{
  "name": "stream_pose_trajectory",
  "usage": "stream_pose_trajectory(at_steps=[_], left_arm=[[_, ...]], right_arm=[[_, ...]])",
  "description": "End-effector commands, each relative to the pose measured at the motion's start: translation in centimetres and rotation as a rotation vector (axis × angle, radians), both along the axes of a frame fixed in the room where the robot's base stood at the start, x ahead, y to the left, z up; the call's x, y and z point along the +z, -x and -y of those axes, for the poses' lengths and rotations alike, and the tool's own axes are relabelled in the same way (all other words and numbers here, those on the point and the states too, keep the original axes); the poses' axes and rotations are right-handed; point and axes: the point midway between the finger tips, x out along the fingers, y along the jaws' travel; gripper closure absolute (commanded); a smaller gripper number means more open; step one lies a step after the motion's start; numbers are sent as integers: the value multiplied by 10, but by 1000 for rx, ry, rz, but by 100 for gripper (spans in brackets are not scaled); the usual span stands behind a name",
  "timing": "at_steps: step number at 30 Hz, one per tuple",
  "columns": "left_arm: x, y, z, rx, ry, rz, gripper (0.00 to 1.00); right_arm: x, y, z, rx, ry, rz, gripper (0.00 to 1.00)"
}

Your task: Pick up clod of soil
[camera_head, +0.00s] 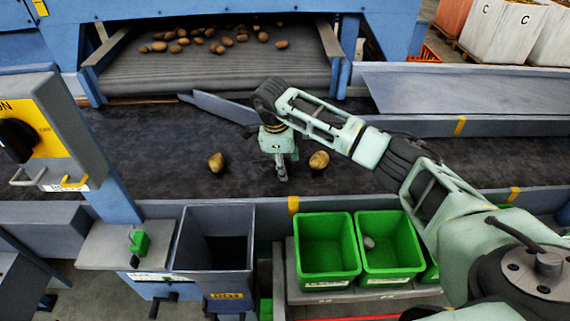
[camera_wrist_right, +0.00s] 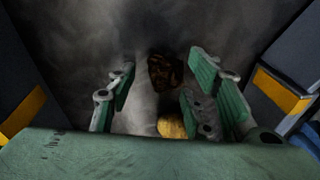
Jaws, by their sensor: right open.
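The dark brown clod of soil (camera_wrist_right: 165,71) lies on the belt in the right wrist view, just beyond the gap between my fingertips. In the head view I cannot make it out; my gripper may hide it. My right gripper (camera_head: 281,170) points down over the dark belt, and in the wrist view its two green-padded fingers (camera_wrist_right: 162,85) stand apart with nothing held. A yellow potato (camera_wrist_right: 172,126) shows below the clod, partly covered by the right finger and palm. My left gripper is not in view.
Potatoes lie on the belt (camera_head: 150,150) left (camera_head: 216,162) and right (camera_head: 319,160) of my gripper. Several more lie on the upper conveyor (camera_head: 200,72). A grey bin (camera_head: 250,235) and green crates (camera_head: 327,268) stand at the front; one crate (camera_head: 392,268) holds a grey stone-like object (camera_head: 369,242).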

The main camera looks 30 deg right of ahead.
Motion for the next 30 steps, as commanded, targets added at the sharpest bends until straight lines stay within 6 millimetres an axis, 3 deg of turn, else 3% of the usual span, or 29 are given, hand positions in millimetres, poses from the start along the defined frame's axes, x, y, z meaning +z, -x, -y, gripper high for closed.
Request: stream_pose_trajectory(at_steps=[8,23,30], left_arm=[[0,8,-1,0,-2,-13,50],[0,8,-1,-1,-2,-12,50],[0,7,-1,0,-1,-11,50]], right_arm=[[-6,-1,1,0,0,2,53],[-5,0,1,0,0,1,95],[-5,-1,1,0,0,1,97]])
